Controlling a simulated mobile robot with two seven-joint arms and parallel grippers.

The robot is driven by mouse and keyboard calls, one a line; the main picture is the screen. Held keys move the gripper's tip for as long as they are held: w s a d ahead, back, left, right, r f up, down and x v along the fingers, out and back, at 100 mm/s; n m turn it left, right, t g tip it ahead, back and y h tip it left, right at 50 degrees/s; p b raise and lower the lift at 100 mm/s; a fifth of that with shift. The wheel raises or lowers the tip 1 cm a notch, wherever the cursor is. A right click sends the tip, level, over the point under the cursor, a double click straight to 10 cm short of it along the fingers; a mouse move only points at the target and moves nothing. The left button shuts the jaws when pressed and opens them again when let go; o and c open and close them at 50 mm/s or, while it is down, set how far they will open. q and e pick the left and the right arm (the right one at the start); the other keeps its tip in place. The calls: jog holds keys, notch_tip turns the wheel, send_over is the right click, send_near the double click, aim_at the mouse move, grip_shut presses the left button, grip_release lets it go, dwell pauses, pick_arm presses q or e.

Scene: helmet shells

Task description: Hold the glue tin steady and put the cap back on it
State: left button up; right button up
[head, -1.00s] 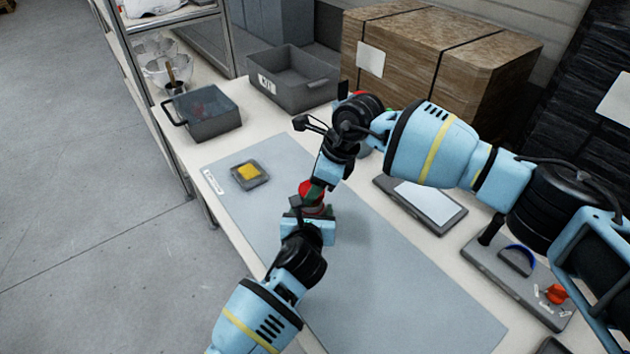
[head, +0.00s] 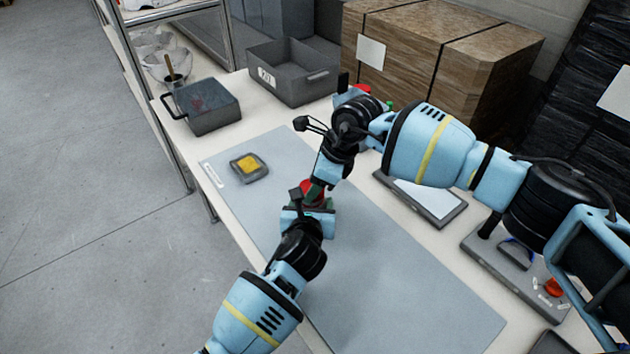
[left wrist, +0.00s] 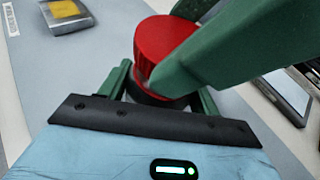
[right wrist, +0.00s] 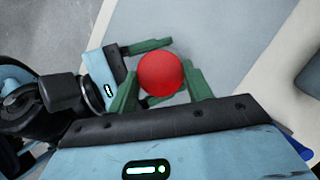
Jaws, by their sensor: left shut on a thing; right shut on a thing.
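The red cap (head: 309,187) is between the fingers of my right gripper (head: 316,188). It shows as a round red top in the right wrist view (right wrist: 160,73) and from the side in the left wrist view (left wrist: 163,52). The glue tin (left wrist: 150,98) shows only as a dark band just under the cap. My left gripper (head: 314,206) is shut on the tin, with a green finger on each side. Its fingers hide most of the tin. The cap is over the tin's top; I cannot tell whether it is fully seated.
A grey mat (head: 400,280) covers the bench, with wide free room at its front. A small tray with a yellow pad (head: 250,163) lies at left. Grey bins (head: 292,85) stand behind. A tablet-like panel (head: 428,200) and a tool tray (head: 505,262) lie at right.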

jog(key=shift+f, duration=0.55)
pick_arm(q)
grip_shut()
pick_arm(e)
jog(key=shift+s+m+t, duration=0.1)
jog(key=shift+m+t, duration=0.6)
jog(key=shift+m, duration=1)
jog(key=o, duration=0.8)
jog(key=shift+o, duration=0.7)
jog(key=shift+a, duration=0.1)
jog(key=shift+s+a, duration=0.1)
jog(key=shift+s, duration=0.05)
